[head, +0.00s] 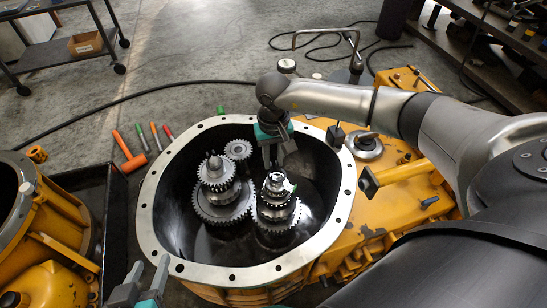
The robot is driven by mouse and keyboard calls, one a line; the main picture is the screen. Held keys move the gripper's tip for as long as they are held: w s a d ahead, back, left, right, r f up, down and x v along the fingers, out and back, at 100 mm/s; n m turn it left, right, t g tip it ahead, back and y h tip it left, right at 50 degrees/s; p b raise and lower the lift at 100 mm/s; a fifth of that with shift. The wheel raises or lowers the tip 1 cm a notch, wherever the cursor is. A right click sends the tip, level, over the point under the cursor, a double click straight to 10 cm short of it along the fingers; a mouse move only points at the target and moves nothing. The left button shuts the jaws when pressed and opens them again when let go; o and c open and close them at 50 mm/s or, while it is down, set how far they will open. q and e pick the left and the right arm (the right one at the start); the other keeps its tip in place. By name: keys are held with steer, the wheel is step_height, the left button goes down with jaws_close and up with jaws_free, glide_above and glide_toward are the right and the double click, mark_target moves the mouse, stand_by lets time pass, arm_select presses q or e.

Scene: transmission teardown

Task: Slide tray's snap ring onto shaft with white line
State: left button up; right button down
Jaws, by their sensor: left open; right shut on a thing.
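The shaft with the white line (277,198) stands upright with its gears inside the open transmission housing. A white mark shows near its top. My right gripper (277,162) points down just above and beside the top of this shaft. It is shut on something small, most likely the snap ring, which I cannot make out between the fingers. I cannot tell whether it touches the shaft. My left gripper (142,286) is open and empty at the lower left, outside the housing rim. The tray (118,205) is a dark one at the left, partly seen.
The pale bolted housing rim (147,208) surrounds the shafts. A second gear shaft (216,178) and a small gear (238,150) stand close by on the left. Yellow casings flank both sides.

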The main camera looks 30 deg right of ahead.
steer(key=shift+f, duration=0.3)
steer(key=shift+f+b, duration=0.9)
steer(key=shift+b, duration=0.1)
steer(key=shift+f, duration=0.25)
steer(key=c, duration=0.6)
jaws_free()
steer(key=shift+o, duration=0.4)
steer(key=o, duration=0.4)
